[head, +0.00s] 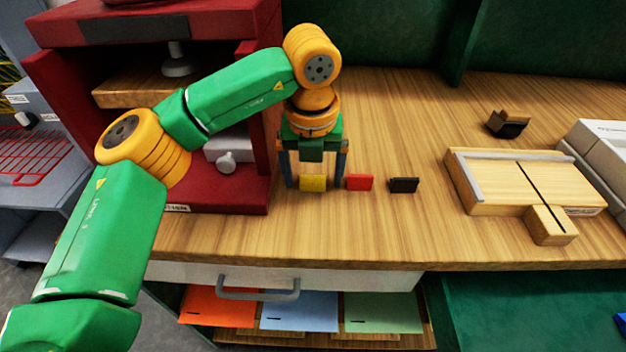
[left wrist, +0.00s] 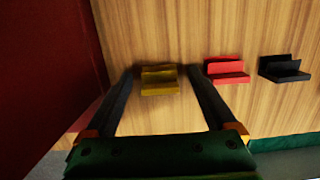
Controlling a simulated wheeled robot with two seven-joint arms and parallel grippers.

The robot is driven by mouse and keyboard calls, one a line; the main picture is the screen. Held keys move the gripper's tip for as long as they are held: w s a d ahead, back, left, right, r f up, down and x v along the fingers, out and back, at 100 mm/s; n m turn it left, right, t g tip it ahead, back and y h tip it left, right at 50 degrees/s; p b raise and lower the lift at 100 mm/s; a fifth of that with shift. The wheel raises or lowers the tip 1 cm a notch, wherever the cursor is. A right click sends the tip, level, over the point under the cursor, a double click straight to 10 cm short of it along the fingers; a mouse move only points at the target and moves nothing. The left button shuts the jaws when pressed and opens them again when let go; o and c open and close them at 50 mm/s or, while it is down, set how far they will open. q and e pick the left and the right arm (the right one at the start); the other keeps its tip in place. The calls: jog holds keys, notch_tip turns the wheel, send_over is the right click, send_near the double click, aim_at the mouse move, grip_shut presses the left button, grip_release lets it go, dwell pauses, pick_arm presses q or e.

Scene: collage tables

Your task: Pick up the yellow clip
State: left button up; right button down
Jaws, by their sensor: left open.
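The yellow clip (head: 313,184) lies on the wooden table top, leftmost in a row of clips. My left gripper (head: 315,183) points down over it, open, with one finger on each side of the clip. In the left wrist view the yellow clip (left wrist: 159,80) sits between the tips of my open left gripper (left wrist: 160,75), with a gap on both sides. I cannot tell how far the fingertips are above the table. My right gripper is not in view.
A red clip (head: 359,182) lies just right of my gripper, and a black clip (head: 404,185) farther right. A red press-like machine (head: 225,185) stands close on the left. A wooden cutting board device (head: 487,185) stands at the right. The table front is clear.

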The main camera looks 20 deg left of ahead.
pick_arm(q)
jog(key=shift+s+r, duration=0.1)
jog(key=shift+s, duration=0.05)
jog(key=c, duration=1.4)
